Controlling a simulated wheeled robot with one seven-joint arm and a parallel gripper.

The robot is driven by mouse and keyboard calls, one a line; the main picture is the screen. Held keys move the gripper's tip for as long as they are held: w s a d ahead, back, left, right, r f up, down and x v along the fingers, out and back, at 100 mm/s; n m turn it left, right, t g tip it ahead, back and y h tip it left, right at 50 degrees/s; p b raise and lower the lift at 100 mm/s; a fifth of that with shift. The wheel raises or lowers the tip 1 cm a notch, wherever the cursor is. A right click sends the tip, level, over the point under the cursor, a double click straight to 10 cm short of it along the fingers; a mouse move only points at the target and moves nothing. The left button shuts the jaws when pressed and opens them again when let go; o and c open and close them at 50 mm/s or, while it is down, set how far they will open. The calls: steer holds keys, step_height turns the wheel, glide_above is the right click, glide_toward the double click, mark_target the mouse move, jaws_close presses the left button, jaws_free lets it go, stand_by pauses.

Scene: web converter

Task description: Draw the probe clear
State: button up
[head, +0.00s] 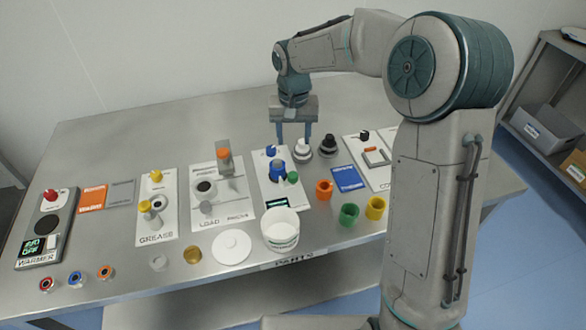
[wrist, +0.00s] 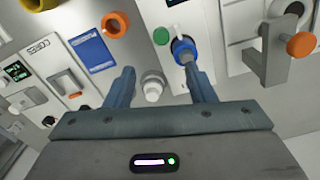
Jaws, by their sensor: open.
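No part is clearly labelled as the probe. A likely one is the blue upright piece (head: 277,170) on a white panel (head: 268,197), beside a green knob (head: 292,177). In the wrist view a blue ring with a dark centre (wrist: 183,47) shows close to the right fingertip; whether they touch I cannot tell. My gripper (head: 294,138) hangs fingers down over the back of the table, behind and right of that panel. It is open and empty; in the wrist view its fingers (wrist: 159,72) stand wide apart, with a white-topped round piece (wrist: 152,86) showing between them.
A black-topped piece (head: 328,145) stands right of my gripper. Orange (head: 324,189), green (head: 348,214) and yellow (head: 375,207) rings lie front right. A white tub (head: 280,240) stands in front. Bare table lies back left.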

mark_target(293, 174)
step_height(293, 174, down, 14)
steer(key=shift+a+r+p, duration=0.1)
steer(key=shift+p, duration=0.5)
